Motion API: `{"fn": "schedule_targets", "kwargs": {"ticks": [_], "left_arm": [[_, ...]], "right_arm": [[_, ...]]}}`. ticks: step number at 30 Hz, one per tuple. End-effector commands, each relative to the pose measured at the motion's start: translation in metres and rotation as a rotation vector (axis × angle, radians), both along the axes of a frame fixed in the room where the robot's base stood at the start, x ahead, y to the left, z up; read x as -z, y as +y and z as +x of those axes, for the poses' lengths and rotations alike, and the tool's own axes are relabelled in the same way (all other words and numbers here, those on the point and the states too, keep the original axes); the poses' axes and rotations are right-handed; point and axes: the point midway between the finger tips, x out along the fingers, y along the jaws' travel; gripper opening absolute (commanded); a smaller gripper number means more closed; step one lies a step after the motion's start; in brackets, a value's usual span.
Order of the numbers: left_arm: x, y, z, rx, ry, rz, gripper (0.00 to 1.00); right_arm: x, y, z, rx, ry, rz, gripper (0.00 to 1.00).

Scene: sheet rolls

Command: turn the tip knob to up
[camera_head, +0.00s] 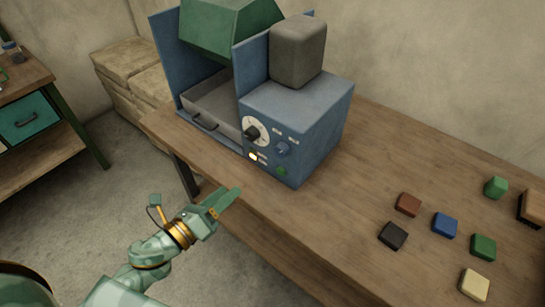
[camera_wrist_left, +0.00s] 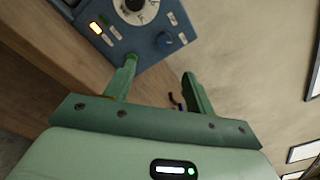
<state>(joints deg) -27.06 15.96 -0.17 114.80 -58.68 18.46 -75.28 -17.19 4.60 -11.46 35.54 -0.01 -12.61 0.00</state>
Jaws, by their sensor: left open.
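A blue machine (camera_head: 305,110) stands on the wooden table. Its front panel has a black knob (camera_head: 252,132) on a white round dial and a smaller blue knob (camera_head: 283,148) to the right. I cannot read which one is labelled tip. Both knobs also show in the left wrist view, the black one (camera_wrist_left: 134,5) cut by the top edge and the blue one (camera_wrist_left: 165,41) whole. My left gripper (camera_head: 226,199) is open and empty, in front of the table edge and below the panel. In the wrist view its fingers (camera_wrist_left: 159,78) are apart, short of the blue knob. My right gripper is not in view.
A lit button (camera_head: 253,156) and a green button (camera_head: 281,171) are low on the panel. A grey tray (camera_head: 212,122) with a handle lies left of it, under a green hopper (camera_head: 228,28). Several small coloured blocks, one blue (camera_head: 445,225), lie on the table's right.

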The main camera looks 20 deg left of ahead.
Motion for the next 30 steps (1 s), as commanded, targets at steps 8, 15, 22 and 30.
{"fn": "schedule_targets", "kwargs": {"ticks": [8, 15, 22, 30], "left_arm": [[-0.004, -0.012, 0.008, 0.037, -0.091, 0.184, 0.55], [-0.006, -0.033, 0.057, 0.036, -0.092, 0.181, 0.55], [-0.004, -0.055, 0.11, 0.035, -0.089, 0.18, 0.55], [-0.003, -0.07, 0.144, 0.034, -0.086, 0.18, 0.55]], "right_arm": [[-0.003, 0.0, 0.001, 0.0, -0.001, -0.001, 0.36], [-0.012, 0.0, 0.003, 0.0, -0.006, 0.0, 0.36], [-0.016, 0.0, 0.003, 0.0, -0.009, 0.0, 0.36], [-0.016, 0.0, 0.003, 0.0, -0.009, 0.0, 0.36]]}}
